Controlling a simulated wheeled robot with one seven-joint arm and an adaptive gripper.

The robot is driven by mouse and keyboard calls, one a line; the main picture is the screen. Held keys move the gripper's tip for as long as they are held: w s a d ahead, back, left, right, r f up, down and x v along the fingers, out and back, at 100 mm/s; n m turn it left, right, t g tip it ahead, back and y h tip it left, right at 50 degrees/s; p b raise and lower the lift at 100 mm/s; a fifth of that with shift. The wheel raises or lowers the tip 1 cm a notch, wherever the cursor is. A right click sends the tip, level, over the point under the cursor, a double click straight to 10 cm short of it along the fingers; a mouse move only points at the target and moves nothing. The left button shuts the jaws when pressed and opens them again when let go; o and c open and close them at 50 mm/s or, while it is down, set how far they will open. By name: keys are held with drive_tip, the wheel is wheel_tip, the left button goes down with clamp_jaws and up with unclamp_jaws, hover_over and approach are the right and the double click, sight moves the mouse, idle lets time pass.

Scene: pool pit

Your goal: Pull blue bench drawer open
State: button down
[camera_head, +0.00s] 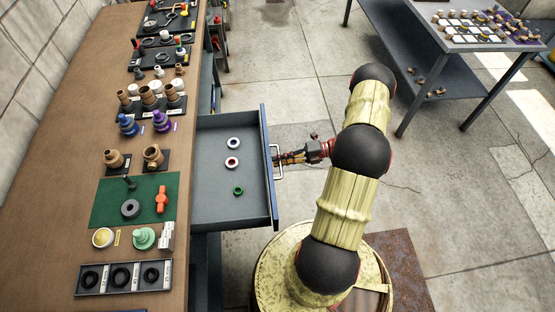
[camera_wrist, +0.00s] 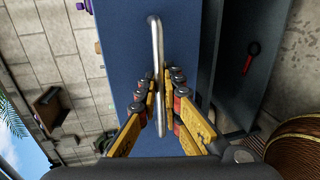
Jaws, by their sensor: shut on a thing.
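The blue bench drawer (camera_head: 222,203) stands pulled out from the long wooden-topped bench. Its grey inside is visible, with a white-and-blue ring (camera_head: 233,143), a red ring (camera_head: 232,162) and a green ring (camera_head: 238,191) lying in it. Its blue front (camera_wrist: 125,50) fills the middle of the wrist view. A metal bar handle (camera_head: 277,162) is on that front, and it also shows in the wrist view (camera_wrist: 157,40). My gripper (camera_head: 279,159) is at the handle, its yellow fingers (camera_wrist: 162,95) on either side of the bar and closed on it.
The bench top (camera_head: 60,165) carries fittings, a green mat (camera_head: 105,205) and a tray of black rings (camera_head: 122,292). A second table (camera_head: 465,45) with small parts stands at the far right. Open concrete floor (camera_head: 290,80) lies between them.

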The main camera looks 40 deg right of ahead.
drive_tip(key=c, duration=2.3)
unclamp_jaws()
drive_tip(key=shift+d, duration=0.1)
drive_tip(key=v, duration=1.1)
drive_tip(key=shift+s+d, duration=0.3)
